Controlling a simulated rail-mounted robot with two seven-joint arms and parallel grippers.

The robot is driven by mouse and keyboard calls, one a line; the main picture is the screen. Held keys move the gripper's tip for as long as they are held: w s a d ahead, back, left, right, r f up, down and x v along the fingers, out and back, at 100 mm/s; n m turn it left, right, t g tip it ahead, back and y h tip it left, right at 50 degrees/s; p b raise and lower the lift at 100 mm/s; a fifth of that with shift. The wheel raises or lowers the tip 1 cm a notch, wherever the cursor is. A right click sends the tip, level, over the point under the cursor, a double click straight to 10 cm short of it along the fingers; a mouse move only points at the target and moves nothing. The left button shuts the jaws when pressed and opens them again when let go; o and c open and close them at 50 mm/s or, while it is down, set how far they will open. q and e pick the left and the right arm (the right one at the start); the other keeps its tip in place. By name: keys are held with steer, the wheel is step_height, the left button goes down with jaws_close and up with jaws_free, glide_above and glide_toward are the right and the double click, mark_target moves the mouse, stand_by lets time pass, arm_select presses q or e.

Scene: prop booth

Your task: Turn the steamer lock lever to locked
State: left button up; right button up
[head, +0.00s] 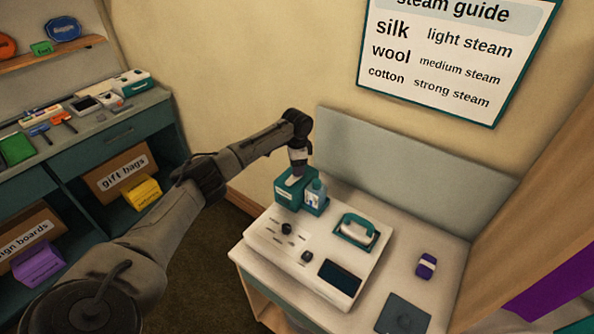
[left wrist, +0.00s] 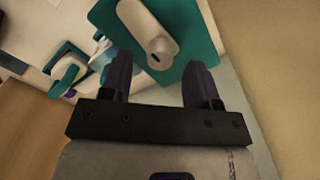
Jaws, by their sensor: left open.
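The steamer station (head: 262,234) is a white console with knobs, a dark screen and a teal block (head: 283,197) at its back left corner. A white lever-like piece (head: 293,181) sits on the teal block. In the left wrist view the white lever (left wrist: 146,22) lies on the teal face (left wrist: 190,25), its rounded end pointing toward my gripper. My left gripper (head: 297,167) is above the teal block. In the left wrist view my left gripper (left wrist: 163,70) is open, with the lever's rounded end between its dark fingers in the picture. I cannot tell whether they touch. No lock marking is readable.
A pale blue bottle (head: 316,195) stands right beside the teal block. A teal-handled steamer iron (head: 357,230) rests on the console. A purple and white item (head: 427,265) and a dark pad (head: 404,314) lie on the table. A grey backboard (head: 420,172) rises behind.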

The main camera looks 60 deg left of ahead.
arm_select(q)
steer(key=shift+f, duration=1.15)
steer(key=shift+c, duration=0.3)
